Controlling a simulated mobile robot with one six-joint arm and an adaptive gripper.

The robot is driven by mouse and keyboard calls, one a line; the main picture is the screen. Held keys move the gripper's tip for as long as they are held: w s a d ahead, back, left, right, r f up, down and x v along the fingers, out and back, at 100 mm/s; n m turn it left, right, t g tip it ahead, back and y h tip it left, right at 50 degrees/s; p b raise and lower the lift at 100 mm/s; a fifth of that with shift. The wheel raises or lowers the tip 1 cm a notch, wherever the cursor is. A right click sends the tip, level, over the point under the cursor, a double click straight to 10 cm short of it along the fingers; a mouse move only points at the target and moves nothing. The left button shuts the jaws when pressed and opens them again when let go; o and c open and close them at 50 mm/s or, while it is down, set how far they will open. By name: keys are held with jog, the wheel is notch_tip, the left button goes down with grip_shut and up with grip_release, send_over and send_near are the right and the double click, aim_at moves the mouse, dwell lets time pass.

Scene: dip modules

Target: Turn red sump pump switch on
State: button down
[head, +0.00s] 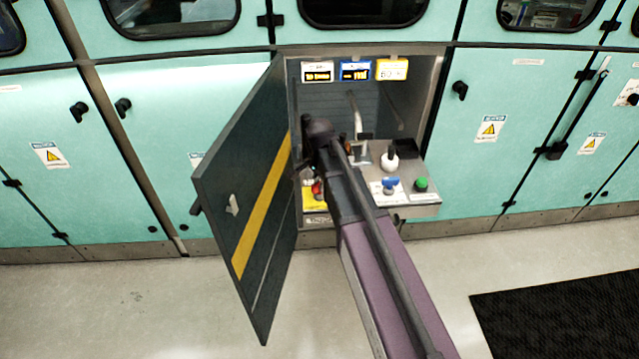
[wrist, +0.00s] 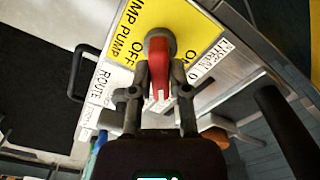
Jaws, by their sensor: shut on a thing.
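The red sump pump switch (wrist: 158,68) sits on a yellow plate (wrist: 180,20) with OFF and ON lettering, seen in the wrist view. Its red handle points toward my gripper, between the two words. My gripper (wrist: 160,88) is shut on the red handle, one finger on each side. In the head view, a bit of the red switch (head: 317,188) shows above the yellow plate (head: 318,202), at the left of the panel shelf. My arm hides part of this area, and my gripper's fingers are hard to make out there.
An open dark door (head: 245,200) with a yellow stripe hangs left of my arm. A blue knob (head: 390,183), a green button (head: 421,184) and a black-and-white lever (head: 391,160) stand on the shelf to the right. Small displays (head: 355,72) line the recess top.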

jog(key=n, duration=0.5)
jog(key=shift+n, duration=0.3)
jog(key=n, duration=0.5)
jog(key=shift+n, duration=0.3)
jog(key=c, duration=0.6)
grip_release()
jog(key=shift+m, duration=0.4)
